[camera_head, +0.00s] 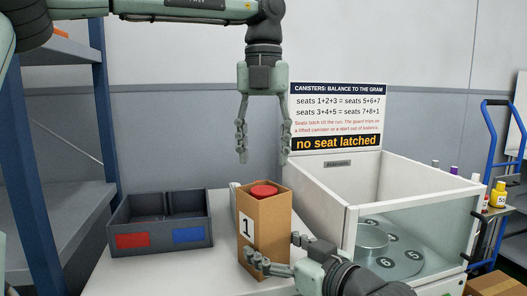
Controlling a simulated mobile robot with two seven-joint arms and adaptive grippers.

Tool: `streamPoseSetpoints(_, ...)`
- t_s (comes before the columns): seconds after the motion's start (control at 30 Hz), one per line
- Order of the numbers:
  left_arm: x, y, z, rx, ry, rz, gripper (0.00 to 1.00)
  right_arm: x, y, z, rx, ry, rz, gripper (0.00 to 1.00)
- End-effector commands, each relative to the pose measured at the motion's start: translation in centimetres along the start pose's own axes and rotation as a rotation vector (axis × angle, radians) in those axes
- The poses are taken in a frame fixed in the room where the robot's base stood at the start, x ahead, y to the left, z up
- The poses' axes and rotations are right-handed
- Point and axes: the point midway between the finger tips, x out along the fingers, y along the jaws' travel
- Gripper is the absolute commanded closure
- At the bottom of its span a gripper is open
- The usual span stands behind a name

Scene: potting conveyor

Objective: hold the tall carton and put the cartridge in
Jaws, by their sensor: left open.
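The tall carton (262,232), brown with a white label "1", stands upright on the white table. A round red-topped piece, which looks like the cartridge (264,190), sits in the carton's open top; its lower part is hidden by the carton walls. My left gripper (242,158) hangs fingers down above the carton, slightly left of the red top, open and empty, apart from it. My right gripper (276,252) reaches in from the lower right, with one finger across the carton's front and the other at its right side, shut on its lower part.
A dark divided bin (160,219) with red and blue labels stands left of the carton. A white-walled machine (345,190) with numbered seats stands at right, close to my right arm. A sign (338,117) reads "no seat latched". A blue shelf post (30,170) is at left.

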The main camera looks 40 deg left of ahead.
Motion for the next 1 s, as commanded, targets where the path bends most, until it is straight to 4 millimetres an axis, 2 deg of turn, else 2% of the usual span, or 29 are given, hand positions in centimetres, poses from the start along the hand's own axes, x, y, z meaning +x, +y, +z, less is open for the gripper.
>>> streamPoseSetpoints(0.03,0.0,0.0,0.0,0.000,0.000,0.000,0.49,0.0,0.0,0.0,0.000,0.000,0.000,0.17)
streamPoseSetpoints(0.1,0.0,0.0,0.0,0.000,0.000,0.000,0.49,0.0,0.0,0.0,0.000,-0.001,0.000,0.09)
streamPoseSetpoints(0.4,0.1,0.0,0.0,0.000,0.000,0.000,0.49,0.0,0.0,0.1,0.000,-0.003,0.000,0.09)
streamPoseSetpoints(0.53,0.1,0.0,0.0,0.000,0.000,0.000,0.49,-0.8,0.1,0.1,0.000,-0.002,0.001,0.09)
streamPoseSetpoints(0.67,0.1,0.0,0.0,0.000,0.000,0.000,0.49,-3.0,0.1,0.1,-0.002,-0.003,0.002,0.09)
streamPoseSetpoints(1.0,0.1,0.0,0.0,0.000,0.000,0.000,0.49,-9.9,0.1,0.1,-0.001,-0.003,0.002,0.09)
